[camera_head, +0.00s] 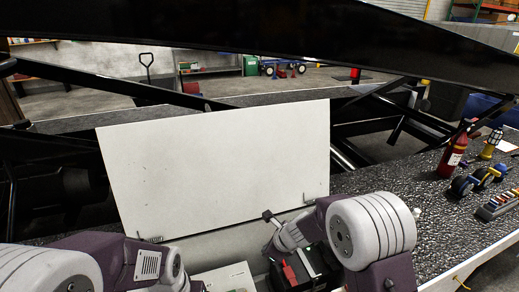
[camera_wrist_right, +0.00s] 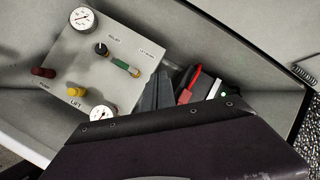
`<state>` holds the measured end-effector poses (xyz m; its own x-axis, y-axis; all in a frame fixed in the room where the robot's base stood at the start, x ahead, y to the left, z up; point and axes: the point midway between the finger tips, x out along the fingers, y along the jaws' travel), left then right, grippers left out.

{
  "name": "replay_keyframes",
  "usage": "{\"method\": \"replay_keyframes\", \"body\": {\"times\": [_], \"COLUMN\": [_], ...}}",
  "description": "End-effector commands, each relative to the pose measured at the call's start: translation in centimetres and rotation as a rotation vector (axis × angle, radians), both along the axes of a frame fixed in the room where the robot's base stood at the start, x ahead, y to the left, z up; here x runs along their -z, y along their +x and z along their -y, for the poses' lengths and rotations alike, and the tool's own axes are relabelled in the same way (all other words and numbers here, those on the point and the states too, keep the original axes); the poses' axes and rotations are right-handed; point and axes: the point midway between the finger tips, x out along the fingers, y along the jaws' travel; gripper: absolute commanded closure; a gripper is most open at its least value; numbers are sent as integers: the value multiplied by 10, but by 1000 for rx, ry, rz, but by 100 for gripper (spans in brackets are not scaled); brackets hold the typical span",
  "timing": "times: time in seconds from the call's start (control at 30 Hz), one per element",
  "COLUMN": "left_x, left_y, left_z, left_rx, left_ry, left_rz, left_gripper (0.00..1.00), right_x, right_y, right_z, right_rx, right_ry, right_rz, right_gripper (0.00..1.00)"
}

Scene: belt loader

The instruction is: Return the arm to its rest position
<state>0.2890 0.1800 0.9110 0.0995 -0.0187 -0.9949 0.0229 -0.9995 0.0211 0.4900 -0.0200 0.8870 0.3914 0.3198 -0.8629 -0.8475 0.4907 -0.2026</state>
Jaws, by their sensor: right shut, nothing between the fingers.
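My right arm (camera_head: 370,232) reaches in from the lower right, over the open compartment below the raised white lid (camera_head: 220,165). In the right wrist view the dark grey fingers of my right gripper (camera_wrist_right: 157,90) are together with nothing between them. They appear beside the control panel (camera_wrist_right: 118,52) and a red-handled part (camera_wrist_right: 190,85); whether they touch anything is unclear. My left arm (camera_head: 130,262) is folded at the lower left; its gripper is out of view.
The panel carries gauges, a red knob (camera_wrist_right: 43,72) and a yellow knob (camera_wrist_right: 76,92). A black box (camera_head: 300,268) sits in the compartment. A red extinguisher (camera_head: 454,152), a yellow lantern (camera_head: 491,143) and a blue-yellow wheeled item (camera_head: 478,181) stand on the right deck. The dark belt frame (camera_head: 250,35) crosses above.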

Motion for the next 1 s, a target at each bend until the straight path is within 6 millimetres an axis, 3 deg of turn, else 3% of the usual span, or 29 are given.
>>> {"method": "replay_keyframes", "body": {"times": [0.03,0.1,0.13,0.23,0.3,0.37,0.5,1.0], "left_x": [-11,-16,-18,-19,-17,-17,-17,-17], "left_y": [0,0,0,0,0,0,0,0], "left_z": [0,0,0,0,0,0,0,0], "left_rx": [0,0,0,0,0,0,0,0], "left_ry": [0,0,0,0,0,0,0,0], "left_rz": [0,0,0,0,0,0,0,0], "left_gripper": [100,100,100,100,100,100,100,100], "right_x": [-40,-67,-72,-67,-51,-42,-41,-41], "right_y": [-13,-51,-71,-137,-177,-197,-202,-202], "right_z": [34,76,91,128,143,153,157,157], "right_rx": [-117,-408,-558,-1087,-1460,-1706,-1919,-1938], "right_ry": [-83,-264,-348,-578,-662,-686,-710,-713], "right_rz": [66,139,156,163,138,120,146,154], "right_gripper": [100,100,100,100,100,100,100,100]}}
